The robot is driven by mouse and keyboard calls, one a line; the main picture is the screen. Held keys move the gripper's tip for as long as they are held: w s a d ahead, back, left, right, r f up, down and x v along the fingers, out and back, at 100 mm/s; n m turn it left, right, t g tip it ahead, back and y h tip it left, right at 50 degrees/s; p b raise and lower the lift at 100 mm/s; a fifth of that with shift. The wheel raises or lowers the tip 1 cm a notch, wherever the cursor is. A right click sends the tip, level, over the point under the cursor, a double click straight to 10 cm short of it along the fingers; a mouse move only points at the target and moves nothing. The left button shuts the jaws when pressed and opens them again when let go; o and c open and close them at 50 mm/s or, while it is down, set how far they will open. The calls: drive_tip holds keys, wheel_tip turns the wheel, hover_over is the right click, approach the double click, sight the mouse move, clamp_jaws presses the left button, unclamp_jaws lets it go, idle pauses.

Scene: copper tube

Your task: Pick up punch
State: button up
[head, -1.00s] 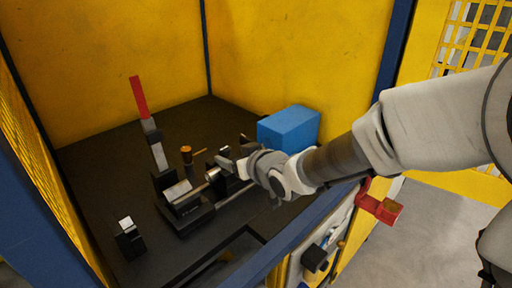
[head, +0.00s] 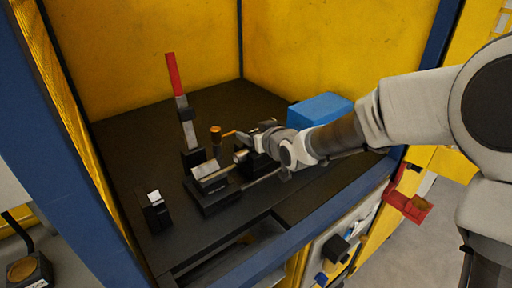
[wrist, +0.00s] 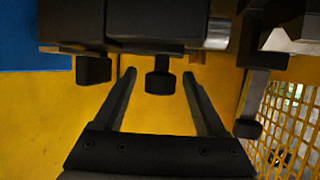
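No part is clearly recognisable as the punch. A black fixture (head: 213,190) on the dark bench has a silver cylinder (head: 240,156) at its right end. An upright piece with a copper-coloured top (head: 215,133) stands behind it. My gripper (head: 250,136) is just beyond the cylinder, partly hidden by its own wrist. In the wrist view my gripper (wrist: 160,80) has two black fingers spread apart. A short black knob (wrist: 159,82) hangs between the fingertips from a dark body, with gaps on both sides. The silver cylinder (wrist: 217,34) shows above right.
A blue box (head: 320,110) stands behind my arm. A red-handled lever (head: 173,75) rises behind the fixture. A small black block with a silver top (head: 155,208) sits at left. Yellow walls (head: 150,45) and a blue frame edge (head: 300,235) bound the bench.

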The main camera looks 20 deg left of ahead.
clamp_jaws()
idle(1.1)
drive_tip(key=shift+r, duration=0.15)
